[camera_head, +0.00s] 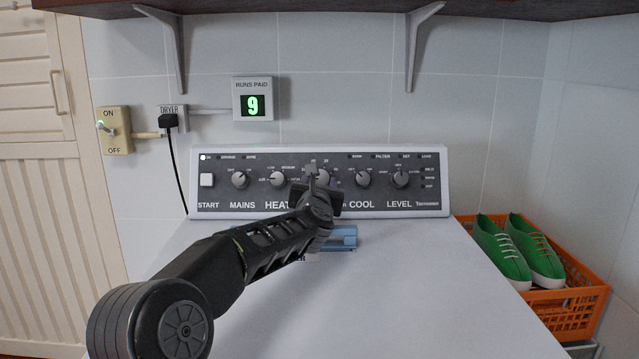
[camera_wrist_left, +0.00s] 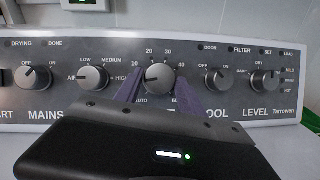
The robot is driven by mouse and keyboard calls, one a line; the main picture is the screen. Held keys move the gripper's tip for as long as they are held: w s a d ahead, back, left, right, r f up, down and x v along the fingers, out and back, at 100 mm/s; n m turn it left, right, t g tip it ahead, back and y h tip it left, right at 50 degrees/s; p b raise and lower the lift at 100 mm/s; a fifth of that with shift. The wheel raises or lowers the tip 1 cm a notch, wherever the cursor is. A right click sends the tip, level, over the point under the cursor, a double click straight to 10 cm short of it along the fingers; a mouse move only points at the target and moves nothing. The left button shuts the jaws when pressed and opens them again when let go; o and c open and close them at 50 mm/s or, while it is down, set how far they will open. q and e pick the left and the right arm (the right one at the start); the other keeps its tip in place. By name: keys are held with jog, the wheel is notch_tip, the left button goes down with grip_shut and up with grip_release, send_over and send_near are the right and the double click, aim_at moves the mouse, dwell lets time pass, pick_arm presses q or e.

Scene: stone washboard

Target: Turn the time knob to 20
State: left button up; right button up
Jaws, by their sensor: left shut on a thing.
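The time knob (camera_wrist_left: 160,76) is a round grey knob in the middle of the dryer's panel, with 10, 20, 30 and 40 around its top and AUTO at its lower left. My left gripper (camera_wrist_left: 158,88) is at this knob, with one purple finger on each side, shut on it. In the head view the knob (camera_head: 323,177) is mostly hidden behind my left gripper (camera_head: 315,180). The exact heading of the knob's pointer is too small to tell. My right gripper is in neither view.
The heat knob (camera_head: 279,179) is close on the left and the cool knob (camera_head: 362,179) on the right. A light-blue object (camera_head: 343,238) lies on the white dryer top (camera_head: 400,290), behind my arm. An orange crate (camera_head: 575,300) with green shoes (camera_head: 502,252) stands at the right.

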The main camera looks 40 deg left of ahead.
pick_arm(q)
jog(key=shift+c, duration=1.2)
